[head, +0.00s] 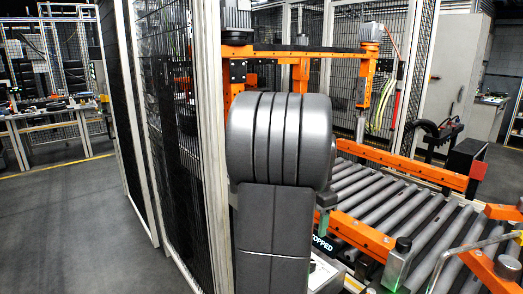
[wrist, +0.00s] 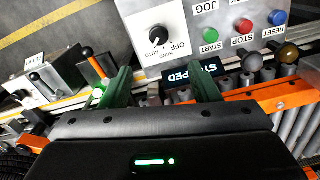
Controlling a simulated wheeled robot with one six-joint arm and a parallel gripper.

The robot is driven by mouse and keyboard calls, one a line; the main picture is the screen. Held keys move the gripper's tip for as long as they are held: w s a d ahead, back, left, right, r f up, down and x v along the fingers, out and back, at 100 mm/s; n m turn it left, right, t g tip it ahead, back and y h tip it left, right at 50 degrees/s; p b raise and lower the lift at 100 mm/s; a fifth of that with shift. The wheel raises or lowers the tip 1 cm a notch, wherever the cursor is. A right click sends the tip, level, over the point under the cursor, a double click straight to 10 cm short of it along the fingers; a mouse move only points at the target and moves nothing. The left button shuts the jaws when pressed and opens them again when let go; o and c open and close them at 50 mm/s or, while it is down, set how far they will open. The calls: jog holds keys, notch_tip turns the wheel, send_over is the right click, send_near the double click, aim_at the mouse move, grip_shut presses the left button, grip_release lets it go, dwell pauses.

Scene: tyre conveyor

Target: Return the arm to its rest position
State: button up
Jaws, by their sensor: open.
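My gripper (wrist: 161,76) shows in the wrist view with its two green fingers spread apart and nothing between them. It is in front of a control panel (wrist: 180,15) with a black rotary knob (wrist: 158,38), a green START button (wrist: 210,35), a red STOP button (wrist: 243,26) and a blue RESET button (wrist: 277,17). A display (wrist: 196,73) reading STOPPED is beside the right finger. I cannot tell whether the fingers touch anything. In the head view my large grey arm links fill the middle and hide most of the gripper and panel.
An orange-framed roller conveyor (head: 400,205) runs along the right in the head view. A mesh fence (head: 180,110) stands close on the left of my arm. Open grey floor (head: 75,225) lies beyond it. A lever unit (wrist: 45,80) is left in the wrist view.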

notch_tip(320, 180, down, 14)
jog(key=shift+s+f, duration=0.1)
jog(key=shift+f, duration=0.15)
jog(key=shift+r+n+p, duration=0.2)
jog(key=shift+n+p, duration=0.1)
jog(key=shift+n, duration=0.9)
jog(key=n+p, duration=0.1)
jog(key=n, duration=0.5)
jog(key=n+p, duration=0.1)
jog(key=n, duration=0.4)
jog(key=shift+n+p, duration=0.65)
jog(key=shift+n, duration=1.65)
